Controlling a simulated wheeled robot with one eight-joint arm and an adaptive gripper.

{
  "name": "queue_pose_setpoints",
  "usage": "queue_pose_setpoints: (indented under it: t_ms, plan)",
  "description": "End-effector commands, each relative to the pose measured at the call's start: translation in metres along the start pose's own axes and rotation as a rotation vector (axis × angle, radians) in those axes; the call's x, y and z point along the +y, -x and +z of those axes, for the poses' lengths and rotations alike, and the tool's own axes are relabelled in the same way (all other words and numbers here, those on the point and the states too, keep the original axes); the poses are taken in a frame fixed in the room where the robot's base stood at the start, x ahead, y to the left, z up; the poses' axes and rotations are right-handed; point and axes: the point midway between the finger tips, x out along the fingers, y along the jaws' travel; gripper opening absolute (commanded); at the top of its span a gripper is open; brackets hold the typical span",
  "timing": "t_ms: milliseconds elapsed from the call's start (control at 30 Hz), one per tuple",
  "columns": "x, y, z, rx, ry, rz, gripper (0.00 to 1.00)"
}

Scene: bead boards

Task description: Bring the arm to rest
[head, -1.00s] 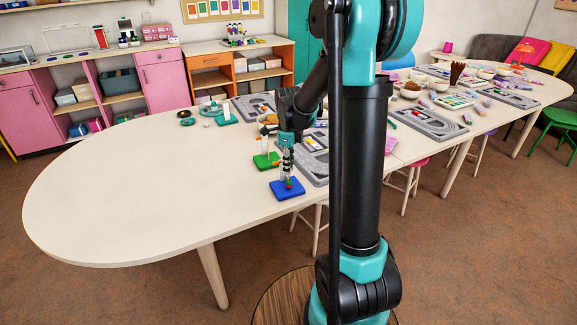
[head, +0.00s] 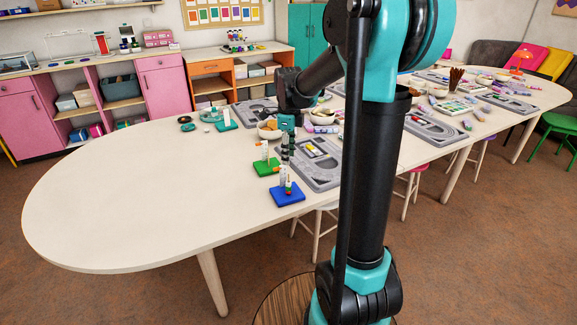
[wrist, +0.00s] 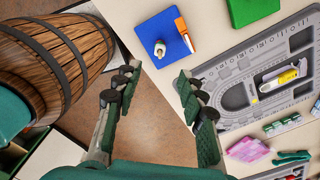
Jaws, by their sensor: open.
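My gripper (wrist: 158,85) is open, with its two fingers apart and nothing between them in the wrist view. In the head view my gripper (head: 286,148) hangs above the table, near the boards. A blue board (head: 287,196) holds a short upright stack of beads and a small card; it also shows in the wrist view (wrist: 158,28), beyond the fingertips. A green board (head: 266,170) with a white and orange card stands behind it. A teal board (head: 227,127) stands farther back. My arm hides part of the table's right half.
A grey bead tray (head: 302,179) lies right of the boards; it shows in the wrist view (wrist: 232,111) too. Bowls (head: 270,131) and more trays (head: 433,129) crowd the table behind. The table's left end (head: 120,205) is clear. A wooden barrel (wrist: 62,45) shows at left.

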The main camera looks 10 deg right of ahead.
Motion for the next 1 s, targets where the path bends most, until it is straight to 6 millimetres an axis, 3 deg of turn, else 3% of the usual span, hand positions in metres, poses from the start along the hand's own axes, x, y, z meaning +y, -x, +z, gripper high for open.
queue_pose_setpoints:
  t_ms: [100,300,1000]
  plan:
    - [0.000,0.020,0.000,0.000,0.000,0.000,0.40]
    - [0.000,0.039,0.000,0.000,0.000,0.000,0.40]
    - [0.000,0.043,0.000,0.000,0.000,0.000,0.40]
